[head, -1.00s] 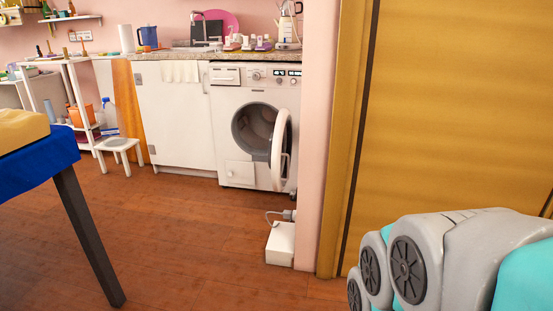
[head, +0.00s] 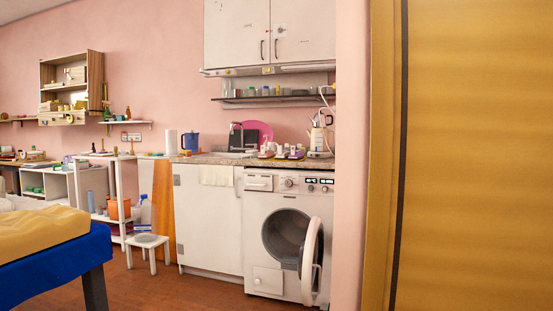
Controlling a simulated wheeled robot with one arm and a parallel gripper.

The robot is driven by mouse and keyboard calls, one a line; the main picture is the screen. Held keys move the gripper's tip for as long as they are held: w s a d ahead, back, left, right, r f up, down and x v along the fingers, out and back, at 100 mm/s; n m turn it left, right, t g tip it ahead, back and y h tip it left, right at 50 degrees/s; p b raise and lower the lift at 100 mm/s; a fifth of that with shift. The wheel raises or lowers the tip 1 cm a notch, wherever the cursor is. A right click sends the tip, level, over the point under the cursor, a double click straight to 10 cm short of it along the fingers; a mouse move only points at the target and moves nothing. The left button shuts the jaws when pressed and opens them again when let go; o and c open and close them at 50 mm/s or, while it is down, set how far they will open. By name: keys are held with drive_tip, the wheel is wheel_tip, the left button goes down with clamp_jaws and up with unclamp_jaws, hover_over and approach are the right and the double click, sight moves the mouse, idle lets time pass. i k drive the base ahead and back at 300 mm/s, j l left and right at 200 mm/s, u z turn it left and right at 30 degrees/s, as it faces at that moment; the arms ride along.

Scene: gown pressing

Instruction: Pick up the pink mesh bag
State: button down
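I see no pink mesh bag in the head view. A round pink item (head: 258,131) stands on the counter against the wall, but it looks like a plate or tray. The washing machine (head: 262,283) stands under the counter at the right, with its round door (head: 312,262) swung open. The inside of its drum (head: 284,236) looks empty from here, though its depth is dark. My gripper is not in view.
A blue-covered table (head: 60,269) with a yellow cloth (head: 40,230) is at the near left. A small white stool (head: 148,241) stands before the shelves. A pink wall edge and yellow door (head: 470,160) fill the right. Some brown floor (head: 190,293) is clear.

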sight(268, 154)
drive_tip(key=i+j, duration=0.4)
drive_tip(key=i+j+z, duration=0.15)
drive_tip(key=i+j, duration=0.75)
drive_tip(key=i+j+z, duration=0.15)
drive_tip(key=i+j, duration=0.8)
drive_tip(key=i+j+z, duration=0.15)
drive_tip(key=i+j, duration=0.7)
drive_tip(key=j, duration=0.25)
drive_tip(key=z, duration=0.05)
